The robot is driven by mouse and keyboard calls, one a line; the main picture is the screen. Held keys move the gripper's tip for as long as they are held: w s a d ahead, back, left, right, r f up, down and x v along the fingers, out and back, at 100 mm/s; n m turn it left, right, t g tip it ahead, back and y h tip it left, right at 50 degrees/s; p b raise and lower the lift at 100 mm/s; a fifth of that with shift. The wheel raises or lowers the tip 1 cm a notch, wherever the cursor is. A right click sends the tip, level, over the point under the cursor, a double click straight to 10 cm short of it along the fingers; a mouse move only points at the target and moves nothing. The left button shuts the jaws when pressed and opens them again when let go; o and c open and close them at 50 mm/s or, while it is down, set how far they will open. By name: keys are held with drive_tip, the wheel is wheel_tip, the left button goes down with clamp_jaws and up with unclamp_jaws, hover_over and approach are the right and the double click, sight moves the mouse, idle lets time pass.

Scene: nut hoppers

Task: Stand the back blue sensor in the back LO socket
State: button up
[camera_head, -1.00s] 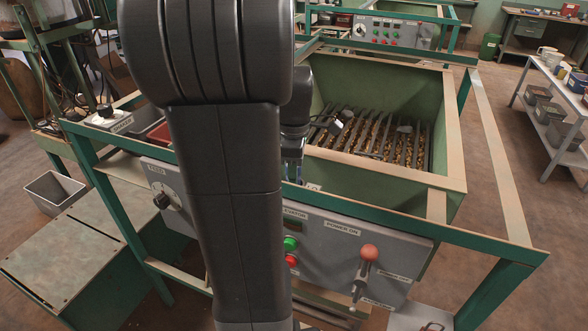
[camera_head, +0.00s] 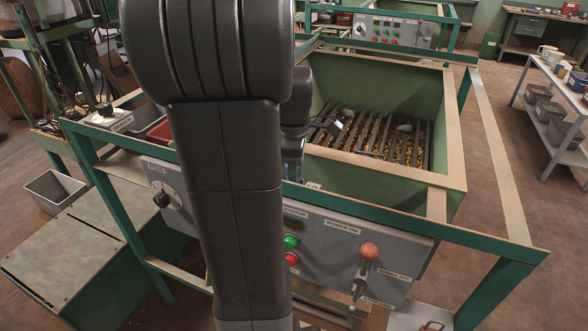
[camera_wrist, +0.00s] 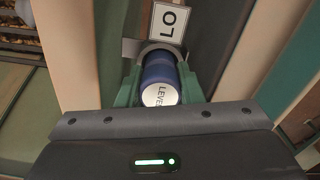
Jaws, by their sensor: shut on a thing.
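The blue sensor (camera_wrist: 160,71) is between the green fingers of my gripper (camera_wrist: 160,84) in the wrist view. Its pale end with the lettering "LEVEL" faces the camera. My gripper is shut on it. The far end of the sensor meets a grey, round-edged socket (camera_wrist: 152,47) beside the white LO sign (camera_wrist: 168,22). I cannot tell how deep the sensor sits in it. In the head view my arm hides most of the gripper and sensor. The LO sign shows there partly, at the hopper's near edge (camera_head: 313,186).
The green hopper (camera_head: 455,125) holds nuts under a bar grate (camera_head: 375,130). A grey control panel (camera_head: 330,260) with buttons and a red-knobbed lever (camera_head: 369,252) hangs in front. Green frame rails surround the hopper. A shelf with bins (camera_head: 548,110) stands at right.

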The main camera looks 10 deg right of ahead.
drive_tip(key=shift+f, duration=0.4)
drive_tip(key=o, duration=0.7)
drive_tip(key=shift+o, duration=0.2)
wheel_tip(320, 180, up, 9)
drive_tip(key=p, duration=0.7)
drive_tip(key=shift+f, duration=0.15)
drive_tip(key=shift+r, duration=1.25)
drive_tip(key=shift+f, duration=0.1)
drive_tip(key=shift+f+b, duration=2.9)
drive_tip(key=shift+f, duration=1.6)
